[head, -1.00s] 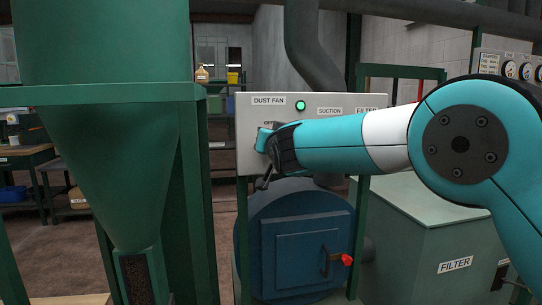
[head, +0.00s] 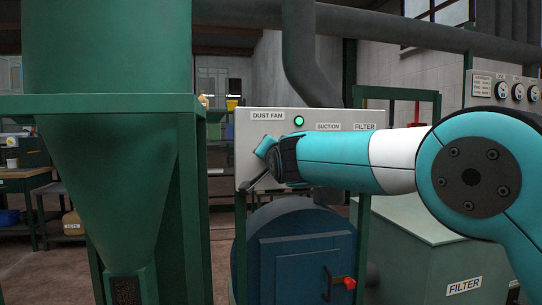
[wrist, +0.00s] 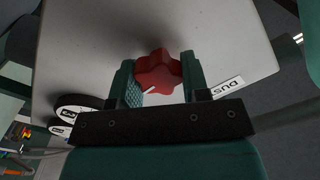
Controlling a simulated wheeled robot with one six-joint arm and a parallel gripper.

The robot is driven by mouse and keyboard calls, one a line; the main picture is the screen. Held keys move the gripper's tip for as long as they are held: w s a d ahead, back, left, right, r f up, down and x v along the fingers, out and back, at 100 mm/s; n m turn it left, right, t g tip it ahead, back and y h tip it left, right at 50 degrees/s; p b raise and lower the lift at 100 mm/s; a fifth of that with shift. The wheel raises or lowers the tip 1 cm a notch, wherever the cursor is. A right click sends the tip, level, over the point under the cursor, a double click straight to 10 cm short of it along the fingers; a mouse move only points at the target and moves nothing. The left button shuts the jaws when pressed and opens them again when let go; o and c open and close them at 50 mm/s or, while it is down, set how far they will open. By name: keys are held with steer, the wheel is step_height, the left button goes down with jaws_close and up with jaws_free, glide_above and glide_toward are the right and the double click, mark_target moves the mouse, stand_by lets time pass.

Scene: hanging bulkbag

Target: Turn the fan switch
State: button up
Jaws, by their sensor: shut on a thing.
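The fan switch is a red, lobed knob (wrist: 158,72) with a white pointer mark, on the light grey face of the control panel (wrist: 95,35). In the wrist view my gripper (wrist: 157,80) has one finger on each side of the knob and is shut on it. In the head view my gripper (head: 258,165) is at the left part of the panel (head: 243,125), below the DUST FAN label (head: 268,115), and hides the knob. The green lamp (head: 299,121) beside that label is lit.
The blue round housing (head: 290,225) with a red-handled door stands below the panel. A green hopper (head: 110,160) stands close on the left. A green FILTER box (head: 430,250) is at the right, under my arm. A grey pipe (head: 302,65) rises behind the panel.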

steer(key=o, duration=0.9)
steer(key=b+v, duration=0.4)
steer(key=v, duration=1.3)
steer(key=shift+s+r, duration=0.1)
steer(key=shift+s, duration=0.1)
steer(key=shift+d, duration=0.1)
